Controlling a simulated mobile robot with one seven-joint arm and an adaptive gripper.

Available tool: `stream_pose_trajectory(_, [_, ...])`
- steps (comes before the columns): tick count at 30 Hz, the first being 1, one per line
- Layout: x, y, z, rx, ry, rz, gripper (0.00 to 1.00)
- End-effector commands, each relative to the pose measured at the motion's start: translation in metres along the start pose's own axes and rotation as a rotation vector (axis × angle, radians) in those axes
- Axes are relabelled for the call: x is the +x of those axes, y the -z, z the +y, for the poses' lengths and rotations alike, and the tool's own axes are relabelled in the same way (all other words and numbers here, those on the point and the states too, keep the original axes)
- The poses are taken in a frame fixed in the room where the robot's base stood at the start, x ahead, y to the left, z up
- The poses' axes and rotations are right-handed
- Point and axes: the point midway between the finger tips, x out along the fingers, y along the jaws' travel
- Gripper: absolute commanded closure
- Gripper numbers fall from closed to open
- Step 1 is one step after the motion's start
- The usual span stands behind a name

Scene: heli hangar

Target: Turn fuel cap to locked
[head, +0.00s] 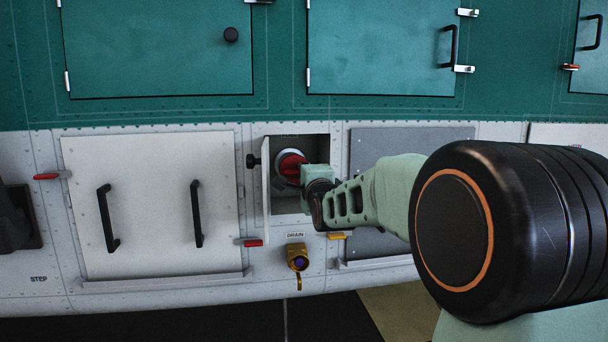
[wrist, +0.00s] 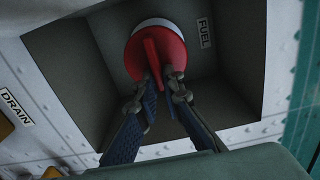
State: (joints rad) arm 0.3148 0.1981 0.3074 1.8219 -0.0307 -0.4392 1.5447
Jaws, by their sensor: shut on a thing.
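The red round fuel cap (head: 291,167) sits in a square recess in the hull, partly hidden by my arm in the head view. In the wrist view the fuel cap (wrist: 136,63) shows a raised red bar across its face and a white ring behind it. A FUEL label (wrist: 205,33) is beside it on the recess wall. My gripper (wrist: 163,78) is at the cap, with its two fingers closed around the lower end of the bar. In the head view my gripper (head: 304,178) reaches into the recess from the right. No lock marking is readable.
A small white door (head: 266,190) with a black knob stands open at the recess's left edge. A brass drain fitting (head: 297,257) sits below the recess. A large panel with two black handles (head: 150,205) is at left; a grey panel (head: 410,140) is at right.

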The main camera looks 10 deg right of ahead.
Motion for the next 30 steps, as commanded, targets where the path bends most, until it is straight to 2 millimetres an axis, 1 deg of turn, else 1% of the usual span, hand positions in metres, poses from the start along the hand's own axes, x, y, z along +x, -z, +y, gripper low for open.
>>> stream_pose_trajectory(13, [0.000,-0.001,0.000,0.012,0.001,0.000,1.00])
stream_pose_trajectory(14, [0.000,-0.001,0.000,0.012,0.001,0.000,0.90])
stream_pose_trajectory(15, [0.000,-0.001,0.000,0.012,0.001,0.000,0.86])
stream_pose_trajectory(16, [0.000,-0.001,0.000,0.011,0.001,0.000,0.85])
stream_pose_trajectory(25, [-0.002,0.000,0.000,0.010,0.001,0.000,0.85])
stream_pose_trajectory(28, [-0.009,0.000,-0.001,0.009,0.001,0.000,0.85])
stream_pose_trajectory(30, [-0.018,0.000,-0.001,0.010,0.001,0.001,0.85])
